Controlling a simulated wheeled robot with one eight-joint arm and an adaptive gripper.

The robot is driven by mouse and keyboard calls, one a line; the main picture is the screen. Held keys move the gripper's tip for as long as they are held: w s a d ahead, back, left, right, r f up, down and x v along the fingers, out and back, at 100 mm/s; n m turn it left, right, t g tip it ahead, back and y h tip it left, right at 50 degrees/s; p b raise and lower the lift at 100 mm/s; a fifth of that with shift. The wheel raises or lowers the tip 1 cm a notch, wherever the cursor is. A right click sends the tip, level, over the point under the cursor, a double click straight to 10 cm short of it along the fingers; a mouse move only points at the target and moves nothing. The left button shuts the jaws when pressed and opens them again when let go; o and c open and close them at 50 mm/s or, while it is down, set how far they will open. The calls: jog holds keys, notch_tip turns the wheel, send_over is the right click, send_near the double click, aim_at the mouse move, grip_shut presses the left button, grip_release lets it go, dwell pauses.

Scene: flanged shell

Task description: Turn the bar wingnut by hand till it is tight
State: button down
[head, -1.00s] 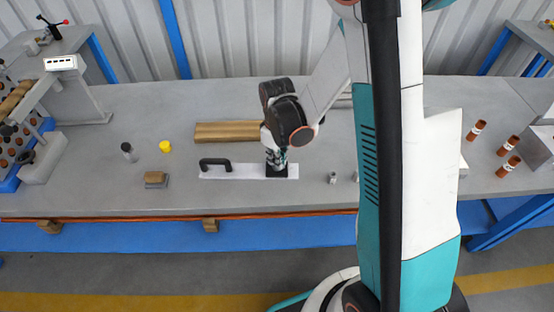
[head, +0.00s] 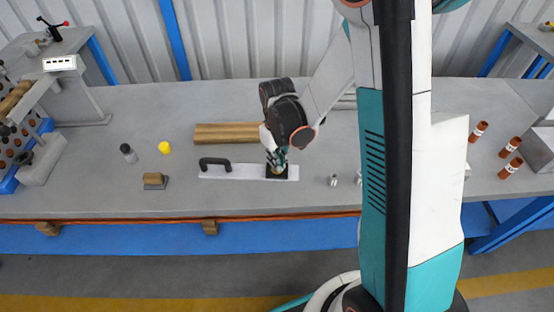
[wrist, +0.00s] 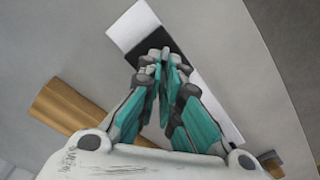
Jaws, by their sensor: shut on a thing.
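A white plate (head: 235,171) lies flat on the grey bench, with a black handle (head: 215,162) on its left end and a dark square block (head: 285,172) on its right end. My gripper (head: 277,168) points down over the dark block. In the wrist view, the teal fingers of my gripper (wrist: 158,62) come together over the dark block (wrist: 146,50) on the plate (wrist: 220,112). They are shut on the bar wingnut, which is mostly hidden between and below the fingertips.
A wooden block (head: 228,133) lies just behind the plate. A yellow cap (head: 164,147), a dark bottle (head: 129,153) and a small wood-topped block (head: 155,181) stand to the left.

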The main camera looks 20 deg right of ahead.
jog(key=c, duration=1.8)
grip_release()
jog(key=shift+r, duration=0.15)
notch_tip(320, 180, up, 12)
jog(key=shift+f, duration=0.15)
